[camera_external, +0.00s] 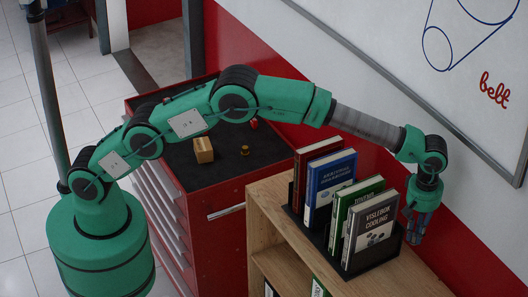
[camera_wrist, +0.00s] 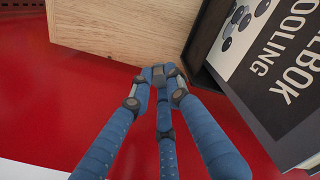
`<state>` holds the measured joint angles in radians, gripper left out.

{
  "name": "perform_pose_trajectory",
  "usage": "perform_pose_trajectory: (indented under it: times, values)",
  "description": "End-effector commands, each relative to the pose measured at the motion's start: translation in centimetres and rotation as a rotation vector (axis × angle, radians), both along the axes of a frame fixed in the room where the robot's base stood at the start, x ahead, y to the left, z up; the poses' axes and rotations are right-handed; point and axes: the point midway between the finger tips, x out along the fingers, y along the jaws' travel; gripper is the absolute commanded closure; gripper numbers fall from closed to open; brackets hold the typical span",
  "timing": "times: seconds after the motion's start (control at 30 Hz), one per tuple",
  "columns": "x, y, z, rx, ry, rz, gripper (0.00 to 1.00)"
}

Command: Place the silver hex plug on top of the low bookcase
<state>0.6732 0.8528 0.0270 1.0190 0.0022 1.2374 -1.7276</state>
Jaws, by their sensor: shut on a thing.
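My gripper (camera_external: 416,222) has blue fingers and points down at the right end of the low bookcase (camera_external: 385,284), beside the book holder. In the wrist view my gripper (camera_wrist: 160,78) is shut, its fingertips together on a small grey piece, which I take for the silver hex plug; the fingertips hide most of it. The fingertips show at the edge of the pale wooden bookcase top (camera_wrist: 120,30), with red surface around them. I cannot tell their height above the wood.
A black holder (camera_external: 378,266) with several upright books, including a grey one (camera_external: 371,233), stands on the bookcase close to my gripper. A red tool chest (camera_external: 220,249) at left bears a tan block (camera_external: 203,150) and a small brass piece (camera_external: 245,150). Bare wood lies at the bookcase's front right.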

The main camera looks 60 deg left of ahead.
Motion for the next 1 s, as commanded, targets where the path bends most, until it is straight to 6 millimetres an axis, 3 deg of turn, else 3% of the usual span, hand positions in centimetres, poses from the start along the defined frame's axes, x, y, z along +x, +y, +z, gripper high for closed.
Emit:
perform_pose_trajectory:
  times: [0.3, 0.7, 1.0]
  values:
    - [0.0, 0.0, -0.2, 0.0, 0.0, -0.001, 1.0]
    - [0.0, 0.0, -4.5, 0.001, 0.001, -0.002, 1.0]
    - [0.0, 0.0, -4.9, 0.0, -0.001, -0.002, 1.0]
